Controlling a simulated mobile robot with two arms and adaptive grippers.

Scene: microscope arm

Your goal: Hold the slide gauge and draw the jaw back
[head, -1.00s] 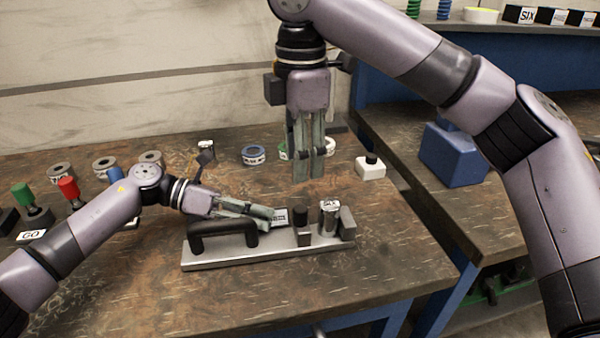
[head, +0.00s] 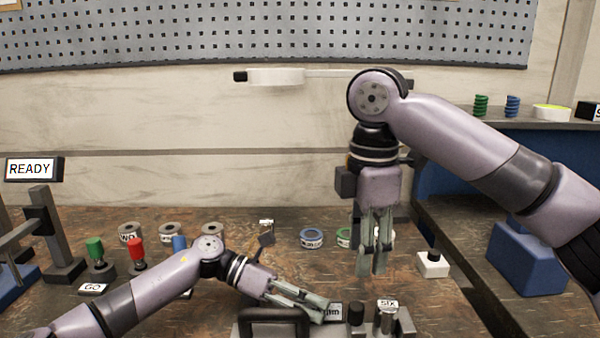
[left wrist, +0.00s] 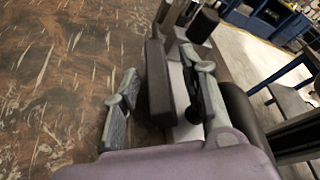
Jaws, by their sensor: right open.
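The slide gauge (head: 240,331) lies near the front of the bench, its lower part cut off by the head view's edge. It has a black handle (head: 274,314) at left, a black-topped jaw (head: 356,312) and a grey end block (head: 406,322). A metal piece labelled SIX (head: 387,318) stands between jaw and block. My left gripper (head: 312,306) is open at the handle. In the left wrist view, the black handle (left wrist: 160,85) appears between its spread fingers (left wrist: 160,100), with a gap on the left. My right gripper (head: 375,270) is open, pointing down, empty, behind the gauge.
Several labelled rings, including a blue one (head: 311,238), lie at the back of the bench. Red (head: 137,250) and green (head: 95,250) knobs and a READY sign (head: 34,168) are at left.

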